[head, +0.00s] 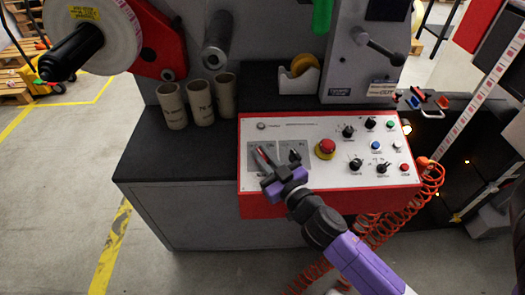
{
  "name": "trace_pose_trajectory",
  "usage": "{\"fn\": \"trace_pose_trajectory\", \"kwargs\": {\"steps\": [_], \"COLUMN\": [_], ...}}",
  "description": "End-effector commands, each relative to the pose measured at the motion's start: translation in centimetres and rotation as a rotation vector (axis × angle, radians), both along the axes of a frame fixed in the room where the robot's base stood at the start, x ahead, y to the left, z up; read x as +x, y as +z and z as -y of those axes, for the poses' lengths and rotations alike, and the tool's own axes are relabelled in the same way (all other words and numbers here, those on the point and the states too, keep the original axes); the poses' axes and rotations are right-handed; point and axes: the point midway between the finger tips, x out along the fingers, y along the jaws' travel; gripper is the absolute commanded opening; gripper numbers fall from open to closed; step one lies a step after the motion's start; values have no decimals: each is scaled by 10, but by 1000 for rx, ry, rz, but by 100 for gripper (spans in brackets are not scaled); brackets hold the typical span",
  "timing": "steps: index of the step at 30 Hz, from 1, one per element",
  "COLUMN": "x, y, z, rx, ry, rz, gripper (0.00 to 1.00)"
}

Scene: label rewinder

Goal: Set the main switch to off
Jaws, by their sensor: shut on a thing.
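The control panel (340,128) is a white face with a red border on the front of the machine. At its left are two grey square plates. On the left plate (253,164) is the main switch (262,151), with a red handle that shows only as a small strip. My gripper (266,157) reaches in from the lower right and is shut on this handle. The fingers and purple wrist cover most of the switch and its lower labels, so I cannot read its position. A second dark rotary switch (294,156) sits just to the right.
A red emergency stop button (326,149) is close to the right of my gripper. Several black knobs and coloured buttons fill the panel's right part. Three cardboard cores (201,103) stand on the dark tabletop (145,150). An orange coiled hose (400,222) hangs at the right.

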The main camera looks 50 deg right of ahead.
Motion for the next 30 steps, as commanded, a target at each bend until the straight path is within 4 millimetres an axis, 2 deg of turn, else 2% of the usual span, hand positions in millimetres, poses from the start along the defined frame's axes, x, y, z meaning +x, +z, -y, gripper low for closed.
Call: {"fn": "trace_pose_trajectory", "kwargs": {"steps": [11,12,15,25,30], "x": [0,0,0,-1,-18], "y": [-2,-2,-2,-1,-4], "z": [0,0,0,0,-6], "rx": [-1,-1,-1,-1,-2], "ry": [4,4,4,4,2], "rz": [-3,-3,-3,-2,-5], "gripper": [0,16,34,34,34]}}
